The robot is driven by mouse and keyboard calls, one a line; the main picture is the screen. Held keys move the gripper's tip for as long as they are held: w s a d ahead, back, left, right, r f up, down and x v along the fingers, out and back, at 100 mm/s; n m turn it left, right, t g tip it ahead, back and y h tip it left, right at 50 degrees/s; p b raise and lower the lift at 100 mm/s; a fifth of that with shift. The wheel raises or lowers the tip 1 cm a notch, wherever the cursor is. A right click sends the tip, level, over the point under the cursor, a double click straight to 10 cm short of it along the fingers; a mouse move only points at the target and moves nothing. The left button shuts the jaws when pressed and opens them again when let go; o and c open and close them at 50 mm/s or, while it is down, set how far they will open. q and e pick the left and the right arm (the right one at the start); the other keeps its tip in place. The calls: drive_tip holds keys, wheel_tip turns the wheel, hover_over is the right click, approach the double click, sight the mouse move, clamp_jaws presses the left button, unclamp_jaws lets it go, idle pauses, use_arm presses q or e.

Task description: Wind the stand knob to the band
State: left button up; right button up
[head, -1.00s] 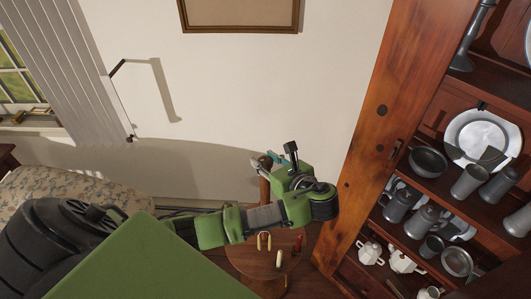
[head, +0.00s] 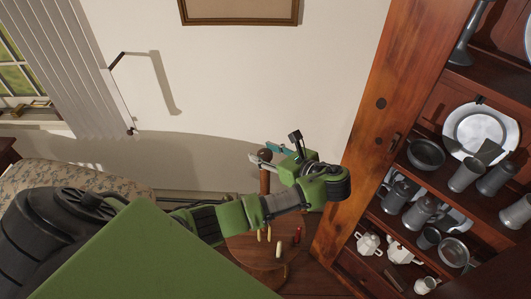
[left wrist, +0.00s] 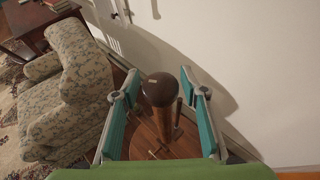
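The stand knob is a dark brown rounded ball on top of a wooden post. In the left wrist view the knob (left wrist: 160,88) sits between my left gripper's teal finger pads, with a visible gap on each side and a small pale mark on its top. In the head view the knob (head: 265,156) shows beside the fingers, above its post (head: 264,182). My left gripper (left wrist: 159,78) is open; it also shows in the head view (head: 269,153). I cannot make out a band for certain. My right gripper is not in view.
A wooden dresser (head: 372,120) with pewter ware is close on the right. A patterned armchair (left wrist: 65,100) stands left, the wall (head: 240,90) behind.

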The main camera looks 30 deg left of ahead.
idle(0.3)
use_arm(q)
drive_tip(key=shift+v, duration=3.65)
